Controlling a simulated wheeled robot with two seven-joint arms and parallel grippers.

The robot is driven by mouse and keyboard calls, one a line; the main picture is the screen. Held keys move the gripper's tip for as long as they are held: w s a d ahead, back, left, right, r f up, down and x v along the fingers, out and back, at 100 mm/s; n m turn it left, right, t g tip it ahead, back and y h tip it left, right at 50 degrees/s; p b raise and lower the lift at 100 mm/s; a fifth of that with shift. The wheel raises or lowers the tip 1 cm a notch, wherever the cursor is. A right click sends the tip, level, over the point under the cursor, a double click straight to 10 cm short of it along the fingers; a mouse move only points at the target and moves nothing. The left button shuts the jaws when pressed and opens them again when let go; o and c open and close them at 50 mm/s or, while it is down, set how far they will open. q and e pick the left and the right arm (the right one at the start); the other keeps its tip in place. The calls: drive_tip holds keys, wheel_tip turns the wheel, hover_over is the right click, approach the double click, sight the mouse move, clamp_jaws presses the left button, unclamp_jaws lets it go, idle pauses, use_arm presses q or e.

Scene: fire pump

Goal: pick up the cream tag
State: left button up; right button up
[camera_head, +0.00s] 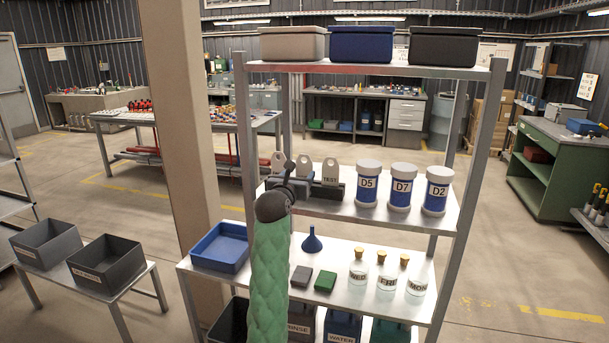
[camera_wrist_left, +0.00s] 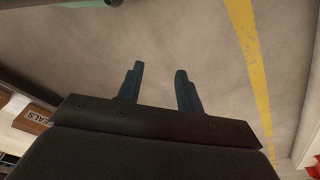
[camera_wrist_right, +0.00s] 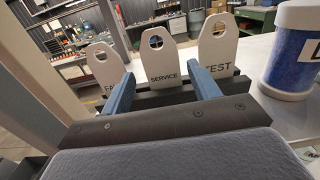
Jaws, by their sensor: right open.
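Three cream tags with holed tops stand in a dark rack on the upper shelf: a left tag partly hidden, its lettering starting "FA" (camera_wrist_right: 103,62), the SERVICE tag (camera_wrist_right: 158,58) in the middle and the TEST tag (camera_wrist_right: 217,45) at right. In the head view the TEST tag (camera_head: 330,171) shows clearly; my right gripper partly covers the rack (camera_head: 345,188). My right gripper (camera_wrist_right: 160,76) is open, its fingers apart on either side of the SERVICE tag's lower part; contact cannot be told. My left gripper (camera_wrist_left: 160,70) is open and empty above the floor, outside the head view.
Blue-and-white jars, the nearest D5 (camera_head: 368,184), stand right of the rack. The lower shelf holds a blue tray (camera_head: 221,248), a blue funnel (camera_head: 312,240), small blocks and corked jars. Bins (camera_head: 387,45) sit on top. A post (camera_head: 182,120) stands left.

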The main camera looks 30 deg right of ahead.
sight(304, 169)
drive_tip(key=shift+w+d+f+p, duration=0.1)
drive_tip(key=shift+w+d+p, duration=0.2)
drive_tip(key=shift+w, duration=0.15)
drive_tip(key=shift+p+x, duration=0.35)
drive_tip(key=shift+x, duration=0.6)
drive_tip(key=shift+d, duration=0.1)
drive_tip(key=p+x, duration=0.3)
drive_tip(key=shift+d, duration=0.2)
use_arm(q)
drive_tip(key=s+a+f, duration=0.4)
drive_tip(key=f, duration=0.5)
drive_tip(key=shift+s+t, duration=0.2)
drive_tip(key=shift+t, duration=0.2)
use_arm(e)
drive_tip(key=shift+w+d+f, duration=0.2)
drive_tip(key=shift+w+d, duration=0.3)
drive_tip(key=shift+w, duration=0.05)
drive_tip(key=c, duration=0.7)
drive_tip(key=shift+r, duration=0.1)
